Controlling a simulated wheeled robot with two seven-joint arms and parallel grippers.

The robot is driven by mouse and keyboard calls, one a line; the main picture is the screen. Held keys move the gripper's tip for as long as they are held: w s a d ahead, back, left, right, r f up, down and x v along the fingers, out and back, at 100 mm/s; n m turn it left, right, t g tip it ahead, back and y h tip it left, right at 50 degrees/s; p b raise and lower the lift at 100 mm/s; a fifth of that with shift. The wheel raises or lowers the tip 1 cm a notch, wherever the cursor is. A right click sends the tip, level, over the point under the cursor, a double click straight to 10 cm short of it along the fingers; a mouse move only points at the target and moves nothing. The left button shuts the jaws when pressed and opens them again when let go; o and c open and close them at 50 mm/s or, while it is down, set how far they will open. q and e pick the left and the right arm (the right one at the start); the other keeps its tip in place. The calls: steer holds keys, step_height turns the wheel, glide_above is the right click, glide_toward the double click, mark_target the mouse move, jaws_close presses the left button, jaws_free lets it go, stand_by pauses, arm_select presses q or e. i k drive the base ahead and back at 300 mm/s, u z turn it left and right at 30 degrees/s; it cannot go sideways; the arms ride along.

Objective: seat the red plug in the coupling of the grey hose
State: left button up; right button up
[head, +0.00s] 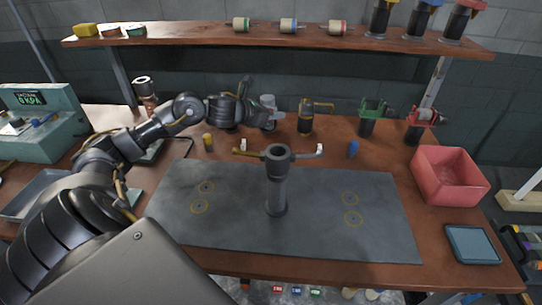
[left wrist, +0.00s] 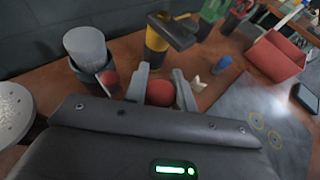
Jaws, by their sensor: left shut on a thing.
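My left gripper (head: 249,103) is at the back of the bench, beside a grey cylinder (head: 268,108). In the left wrist view the two fingers (left wrist: 161,90) are shut on a rounded red piece, the red plug (left wrist: 160,93). Left of the fingers stands the grey cylinder (left wrist: 85,50), with a small grey fitting and another red rounded part (left wrist: 109,78) at its near side. The plug and the fitting look apart. I cannot tell the hose's coupling for certain. In the head view the gripper hides the plug. My right gripper is not in view.
A black post (head: 278,185) with two side arms stands on the grey mat (head: 330,225). Yellow (head: 305,115), green (head: 370,118) and red (head: 418,126) fittings stand along the back. Small yellow (head: 208,141) and blue (head: 354,149) pieces are nearby. A red bin (head: 450,190) is at right.

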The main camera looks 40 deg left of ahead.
mark_target(278, 161)
steer(key=u, duration=1.1)
